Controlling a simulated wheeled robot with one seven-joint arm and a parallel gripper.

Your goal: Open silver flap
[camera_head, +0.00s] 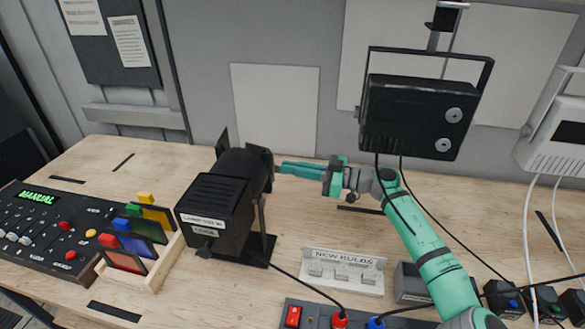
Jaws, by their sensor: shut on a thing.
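A black spotlight (222,205) stands on the wooden table, turned with its front away from me. Dark flaps stand out at its front: one at the far left (222,141) and one at the right (264,162). No flap looks clearly silver from here; their front faces are hidden. My gripper (279,168), on my teal arm, reaches left from the right. Its fingers are shut at the edge of the right flap. The exact grip is small and partly hidden.
A control desk (45,230) and a rack of coloured filters (140,255) stand left. A "NEW BULBS" holder (343,272) and a socket strip (315,316) are in front. A black floodlight (415,115) hangs above my arm. Cables run across the table at right.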

